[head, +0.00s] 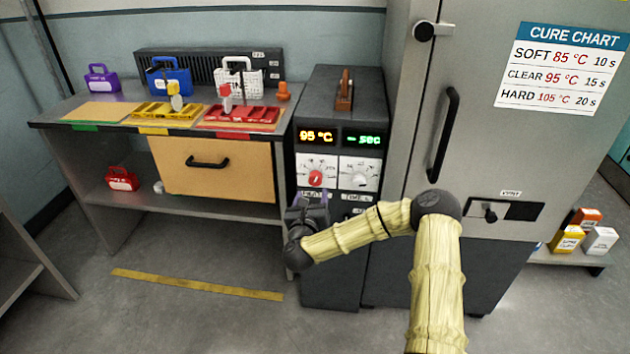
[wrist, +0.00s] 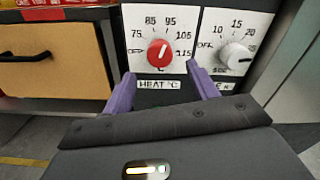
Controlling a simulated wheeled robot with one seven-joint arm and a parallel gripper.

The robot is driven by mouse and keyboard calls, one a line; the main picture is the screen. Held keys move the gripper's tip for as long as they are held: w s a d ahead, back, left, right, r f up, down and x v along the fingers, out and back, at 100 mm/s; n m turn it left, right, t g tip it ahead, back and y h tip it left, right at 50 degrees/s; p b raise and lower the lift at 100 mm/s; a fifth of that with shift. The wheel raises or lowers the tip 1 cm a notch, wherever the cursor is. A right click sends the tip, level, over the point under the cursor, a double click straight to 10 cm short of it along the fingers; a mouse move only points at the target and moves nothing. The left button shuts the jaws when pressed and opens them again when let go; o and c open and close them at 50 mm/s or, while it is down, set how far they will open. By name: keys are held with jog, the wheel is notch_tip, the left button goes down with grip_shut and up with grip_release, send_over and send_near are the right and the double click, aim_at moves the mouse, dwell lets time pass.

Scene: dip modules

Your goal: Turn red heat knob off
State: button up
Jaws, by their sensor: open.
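The red heat knob (wrist: 160,52) sits on a white dial plate marked OFF, 75, 85, 95, 105 and 115, above a HEAT °C label. In the head view the red knob (head: 316,178) is on the left of the control panel. The display above it (head: 317,136) reads 95 °C. My gripper (wrist: 160,76) is open, with its purple fingers spread just below and to either side of the red knob. Nothing shows between the fingers. In the head view my gripper (head: 308,208) is just below the dial, partly hidden by its own wrist.
A white timer knob (wrist: 236,55) is close to the right of my right finger. A wooden drawer (head: 215,172) and a workbench stand left of the panel. A grey cabinet (head: 500,160) with a black handle stands to the right. The floor in front of the bench is clear.

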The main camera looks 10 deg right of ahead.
aim_at(315, 182)
jog(key=x, duration=0.8)
jog(key=shift+w, duration=0.1)
jog(key=c, duration=1)
